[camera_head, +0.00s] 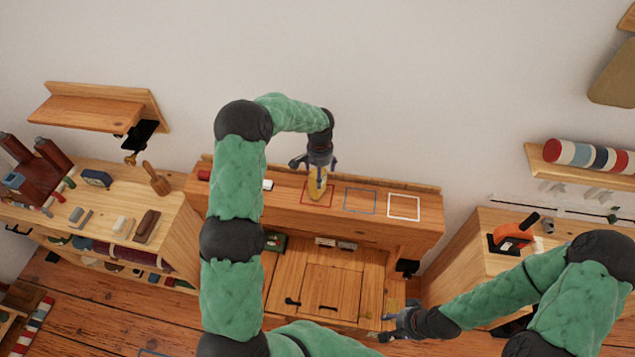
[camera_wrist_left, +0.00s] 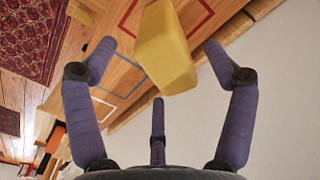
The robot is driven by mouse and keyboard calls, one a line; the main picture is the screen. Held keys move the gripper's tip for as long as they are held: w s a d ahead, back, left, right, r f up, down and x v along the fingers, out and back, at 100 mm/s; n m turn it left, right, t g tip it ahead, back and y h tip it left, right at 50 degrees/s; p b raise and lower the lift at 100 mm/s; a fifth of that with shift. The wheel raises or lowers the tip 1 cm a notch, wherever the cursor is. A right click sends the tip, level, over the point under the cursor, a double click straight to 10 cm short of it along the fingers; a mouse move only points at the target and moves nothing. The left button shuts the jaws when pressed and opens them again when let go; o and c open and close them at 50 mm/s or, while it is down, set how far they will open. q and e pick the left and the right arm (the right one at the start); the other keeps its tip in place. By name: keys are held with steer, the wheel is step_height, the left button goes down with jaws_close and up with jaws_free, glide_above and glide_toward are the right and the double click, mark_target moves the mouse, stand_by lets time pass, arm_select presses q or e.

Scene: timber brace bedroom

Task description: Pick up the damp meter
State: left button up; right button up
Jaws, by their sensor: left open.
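The yellow block-shaped thing, which I take to be the damp meter (camera_head: 317,187), is at the red outlined square on the wooden bench top. My left gripper (camera_head: 318,168) points down right above it in the head view and partly hides it. In the left wrist view the damp meter (camera_wrist_left: 165,50) shows large beyond and between the spread fingers of my left gripper (camera_wrist_left: 160,75), which is open and not closed on it. My right gripper (camera_head: 386,326) is low in front of the bench, its fingers apart, with nothing seen between them.
The bench (camera_head: 275,205) also bears a blue outlined square (camera_head: 360,200), a white one (camera_head: 404,207) and a red item (camera_head: 204,175) at its left. A tool-covered cabinet (camera_head: 110,195) stands left. An orange-handled tool (camera_head: 513,233) sits on the right cabinet. A wall rises behind.

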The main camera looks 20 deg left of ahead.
arm_select(q)
steer(key=shift+w+f, duration=0.1)
steer(key=shift+f, duration=0.35)
steer(key=c, duration=1.4)
steer(key=shift+o, duration=0.2)
